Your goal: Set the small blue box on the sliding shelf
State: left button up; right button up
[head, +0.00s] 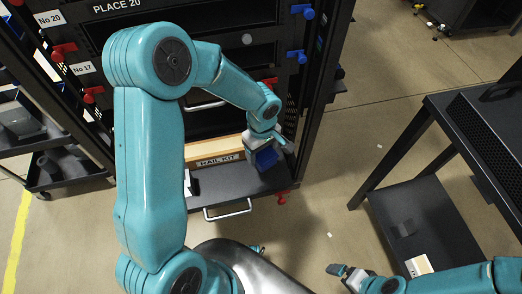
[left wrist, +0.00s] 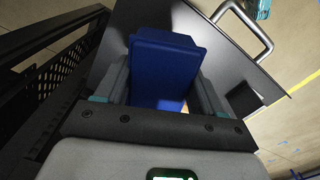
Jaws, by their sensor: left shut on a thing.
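The small blue box (head: 266,158) is between the fingers of my left gripper (head: 264,150), over the right part of the sliding shelf (head: 232,188). In the left wrist view the blue box (left wrist: 165,65) sits between both fingers of the left gripper (left wrist: 160,95), which is shut on it. The dark shelf (left wrist: 222,50) with its metal handle lies behind it. I cannot tell whether the box touches the shelf. The shelf is pulled out of the rack. My right gripper (head: 347,272) is at the lower right, away from the shelf; its finger gap is unclear.
A wooden box labelled RAIL KIT (head: 216,156) stands at the back of the shelf. The black rack (head: 318,60) has red and blue latches and an upright beside my left gripper. A dark table (head: 425,112) stands at the right. Floor is open between them.

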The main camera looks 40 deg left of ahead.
pick_arm(q)
jog(key=shift+f+b, duration=3.95)
jog(key=shift+b, duration=0.4)
jog(key=shift+f+b, duration=0.3)
jog(key=shift+b, duration=0.1)
jog(key=o, duration=1.3)
jog(key=shift+r, duration=0.15)
notch_tip(320, 180, up, 16)
jog(key=p, duration=0.3)
jog(key=shift+r, duration=0.1)
